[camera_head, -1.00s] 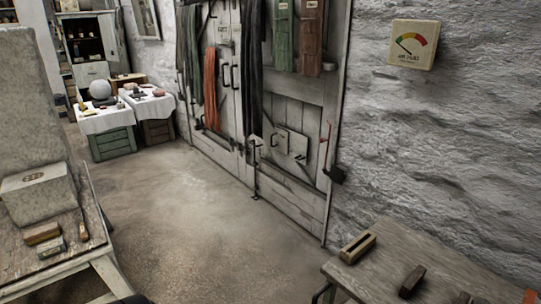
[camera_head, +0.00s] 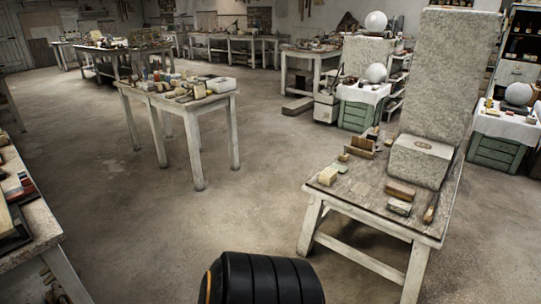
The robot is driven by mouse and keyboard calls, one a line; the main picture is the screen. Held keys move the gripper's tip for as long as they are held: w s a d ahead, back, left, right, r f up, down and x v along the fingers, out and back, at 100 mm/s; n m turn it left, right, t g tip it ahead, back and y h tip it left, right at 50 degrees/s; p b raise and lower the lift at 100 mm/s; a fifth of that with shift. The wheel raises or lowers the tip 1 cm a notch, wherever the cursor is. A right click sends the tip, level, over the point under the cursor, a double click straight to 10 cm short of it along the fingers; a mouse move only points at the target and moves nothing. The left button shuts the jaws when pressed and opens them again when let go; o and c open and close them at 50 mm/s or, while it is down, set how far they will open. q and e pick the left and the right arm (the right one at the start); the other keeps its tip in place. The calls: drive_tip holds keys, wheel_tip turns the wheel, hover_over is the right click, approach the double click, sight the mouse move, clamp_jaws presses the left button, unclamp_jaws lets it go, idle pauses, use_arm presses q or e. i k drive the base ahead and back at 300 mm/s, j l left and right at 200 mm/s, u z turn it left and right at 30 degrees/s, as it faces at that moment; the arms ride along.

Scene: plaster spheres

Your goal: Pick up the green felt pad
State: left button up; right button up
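I cannot make out a green felt pad for certain in this view. Many small items lie on the tables, too small to tell apart. Neither of my grippers is in view. A black ribbed part of my own body shows at the bottom edge.
A white-legged table (camera_head: 198,148) with many small items stands left of centre. Another table edge (camera_head: 40,222) is at near left. Open floor (camera_head: 150,235) lies between them.

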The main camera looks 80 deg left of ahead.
sight(342, 170)
drive_tip(key=u, duration=2.15)
drive_tip(key=z, duration=2.9)
drive_tip(key=u, duration=2.9)
drive_tip(key=i+l+u, duration=0.15)
drive_tip(key=i+u, duration=0.2)
drive_tip(key=i, duration=1.45)
